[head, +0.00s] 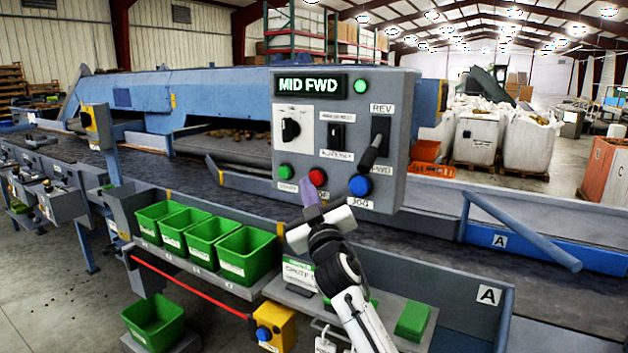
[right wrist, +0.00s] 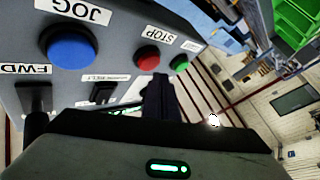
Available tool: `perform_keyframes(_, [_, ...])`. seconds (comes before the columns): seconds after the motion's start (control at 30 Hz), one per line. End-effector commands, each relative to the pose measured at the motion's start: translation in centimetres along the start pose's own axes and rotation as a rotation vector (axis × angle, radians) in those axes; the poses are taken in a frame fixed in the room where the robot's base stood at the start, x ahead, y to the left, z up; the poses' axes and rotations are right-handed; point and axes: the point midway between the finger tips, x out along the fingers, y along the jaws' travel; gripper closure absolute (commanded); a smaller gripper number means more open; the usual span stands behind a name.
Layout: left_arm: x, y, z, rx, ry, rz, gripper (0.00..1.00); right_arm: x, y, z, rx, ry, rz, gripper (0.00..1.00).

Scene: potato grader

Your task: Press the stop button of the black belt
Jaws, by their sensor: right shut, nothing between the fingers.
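The grey control panel (head: 350,100) stands above the black belt (head: 420,232). Its display (head: 310,84) reads MID FWD in green letters. The red stop button (head: 317,177) sits low on the panel, between a green button (head: 285,171) and a blue JOG button (head: 360,185). My right gripper (head: 309,194) is shut and empty, just below the red button, partly covering its label. In the right wrist view, the red button (right wrist: 148,58) with its STOP label shows just beyond the fingertips (right wrist: 160,82). I cannot tell whether they touch it. My left gripper is not in view.
The panel also carries a round black selector (head: 291,130), a switch (head: 336,136) and a REV/FWD lever (head: 372,150). Several green bins (head: 248,255) stand on a shelf below. A yellow box (head: 274,326) and a green block (head: 413,320) are lower down.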

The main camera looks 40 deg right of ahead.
Motion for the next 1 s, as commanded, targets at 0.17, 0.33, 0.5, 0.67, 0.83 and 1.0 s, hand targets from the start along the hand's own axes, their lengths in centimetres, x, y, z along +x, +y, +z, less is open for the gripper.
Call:
perform_keyframes(0.17, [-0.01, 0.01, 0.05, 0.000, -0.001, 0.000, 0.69, 0.01, 0.01, 0.00, 0.000, 0.000, 0.000, 1.00])
perform_keyframes(0.33, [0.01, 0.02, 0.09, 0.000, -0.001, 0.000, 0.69, 0.26, 0.20, 0.19, 0.000, 0.000, 0.000, 1.00])
perform_keyframes(0.5, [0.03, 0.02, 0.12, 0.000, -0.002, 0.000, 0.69, 0.62, 0.46, 0.43, 0.000, 0.001, 0.000, 1.00])
perform_keyframes(0.67, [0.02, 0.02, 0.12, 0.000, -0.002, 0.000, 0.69, 0.62, 0.46, 0.43, 0.000, 0.001, 0.000, 1.00])
perform_keyframes(0.83, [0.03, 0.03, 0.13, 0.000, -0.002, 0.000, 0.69, 0.62, 0.46, 0.44, 0.000, 0.000, 0.000, 1.00])
perform_keyframes(1.0, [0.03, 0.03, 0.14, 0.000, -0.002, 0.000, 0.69, 0.72, 0.54, 0.50, 0.000, 0.000, 0.000, 1.00])
